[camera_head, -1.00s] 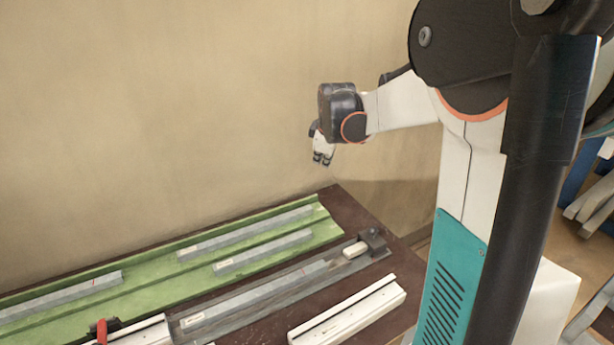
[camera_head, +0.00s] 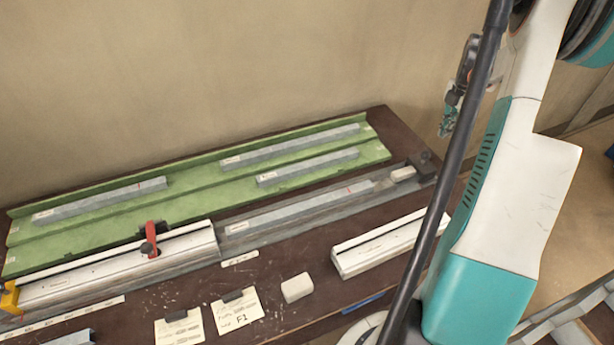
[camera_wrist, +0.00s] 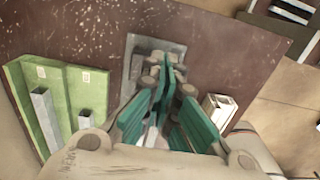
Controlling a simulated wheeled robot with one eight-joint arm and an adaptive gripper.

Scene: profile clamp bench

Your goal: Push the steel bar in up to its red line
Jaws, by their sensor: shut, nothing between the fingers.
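The steel bar (camera_head: 290,212) lies in a grey channel along the bench. Its left end is at the mouth of the white clamp housing (camera_head: 130,262), and its red line (camera_head: 349,190) shows near its right end, well outside the housing. A red lever (camera_head: 151,240) stands up on the housing.
A green tray (camera_head: 190,172) at the back holds several grey bars. A pale block (camera_head: 403,174) and a dark end stop (camera_head: 426,160) sit at the channel's right end. A white profile (camera_head: 388,245), a small white block (camera_head: 297,288) and note cards (camera_head: 237,309) lie in front.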

